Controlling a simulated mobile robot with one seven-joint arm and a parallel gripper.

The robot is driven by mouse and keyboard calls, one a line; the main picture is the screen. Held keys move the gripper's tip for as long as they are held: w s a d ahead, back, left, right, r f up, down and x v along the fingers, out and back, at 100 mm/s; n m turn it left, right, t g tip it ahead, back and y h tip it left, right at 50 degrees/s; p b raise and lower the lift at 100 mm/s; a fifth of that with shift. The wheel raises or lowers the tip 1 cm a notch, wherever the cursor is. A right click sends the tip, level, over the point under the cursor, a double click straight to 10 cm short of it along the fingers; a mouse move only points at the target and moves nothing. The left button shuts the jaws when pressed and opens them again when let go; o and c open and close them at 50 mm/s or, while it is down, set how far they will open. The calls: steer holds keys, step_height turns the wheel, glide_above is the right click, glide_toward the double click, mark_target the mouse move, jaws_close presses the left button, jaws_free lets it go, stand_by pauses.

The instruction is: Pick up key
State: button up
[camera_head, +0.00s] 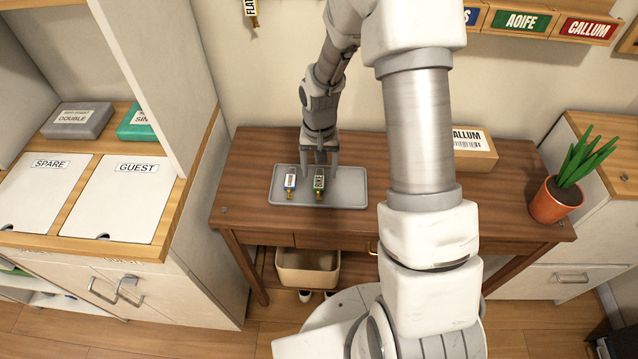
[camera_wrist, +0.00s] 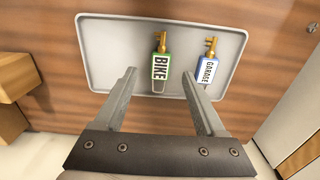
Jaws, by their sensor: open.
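Two tagged keys lie on a grey tray (camera_head: 345,187) on the wooden desk. The key with the green tag (camera_wrist: 161,66) reads BIKE in the wrist view; it also shows in the head view (camera_head: 319,184). The key with the blue and white tag (camera_wrist: 208,71) reads GARAGE; in the head view it lies to the left (camera_head: 290,182). My gripper (camera_wrist: 160,88) is open and empty above the tray. In the wrist view the BIKE tag shows between its fingers, and the GARAGE key is outside, right of the right finger. Contact cannot be told.
The wooden desk (camera_head: 250,170) has a cardboard box labelled CALLUM (camera_head: 474,152) at the back right and a potted plant (camera_head: 562,190) near its right end. A tall cabinet (camera_head: 190,80) stands on the left. The desk around the tray is mostly clear.

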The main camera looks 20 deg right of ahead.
mark_target(319, 184)
step_height(319, 184, down, 4)
steer(key=shift+a+f, duration=0.1)
steer(key=shift+f, duration=0.15)
jaws_close()
stand_by(0.3)
